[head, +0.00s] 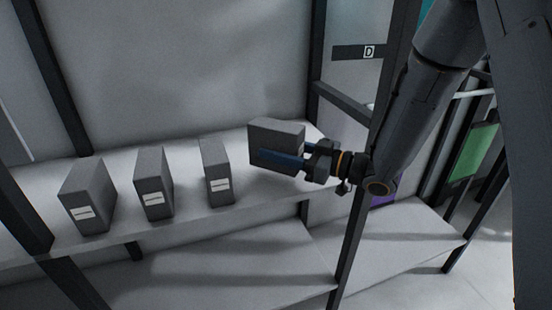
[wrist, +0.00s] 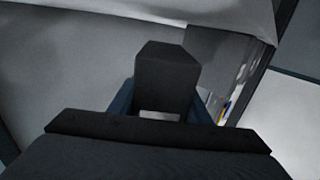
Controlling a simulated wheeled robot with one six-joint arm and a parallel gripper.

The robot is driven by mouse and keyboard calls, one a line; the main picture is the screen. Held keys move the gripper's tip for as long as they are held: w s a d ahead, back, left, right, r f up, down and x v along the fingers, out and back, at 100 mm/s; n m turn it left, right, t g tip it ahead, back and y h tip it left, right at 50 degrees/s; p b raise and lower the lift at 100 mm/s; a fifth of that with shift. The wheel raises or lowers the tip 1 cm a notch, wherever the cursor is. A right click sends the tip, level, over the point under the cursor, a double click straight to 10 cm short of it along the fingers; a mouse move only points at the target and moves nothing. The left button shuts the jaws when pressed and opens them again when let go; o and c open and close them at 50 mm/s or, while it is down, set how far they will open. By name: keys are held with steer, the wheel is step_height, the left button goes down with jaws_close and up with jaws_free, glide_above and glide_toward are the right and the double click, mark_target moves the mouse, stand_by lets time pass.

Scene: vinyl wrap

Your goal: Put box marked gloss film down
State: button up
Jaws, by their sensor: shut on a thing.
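A dark grey box (head: 277,133) is held in my gripper (head: 282,160) at the right end of the upper shelf in the head view. My gripper's blue fingers are shut on it. The box looks upright and slightly turned; I cannot tell whether its base touches the shelf. In the wrist view the box (wrist: 166,80) stands between the blue fingers (wrist: 160,100), with a pale label patch low on its near face. The label's words are not readable.
Three similar grey boxes with white labels, a left one (head: 88,196), a middle one (head: 153,184) and a right one (head: 216,172), stand on the upper shelf (head: 185,228). A dark post (head: 352,225) and a plate marked D (head: 368,52) are near my arm. A lower shelf (head: 250,265) is bare.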

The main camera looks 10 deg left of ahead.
steer(key=shift+f+p, duration=0.35)
steer(key=shift+f, duration=1.35)
steer(key=shift+f, duration=0.1)
steer(key=o, duration=1.2)
steer(key=shift+d, duration=0.15)
steer(key=b+v, duration=0.3)
steer(key=v, duration=0.7)
steer(key=shift+s+d, duration=0.1)
steer(key=shift+d, duration=0.05)
steer(key=shift+s+d, duration=0.2)
steer(key=shift+d, duration=0.45)
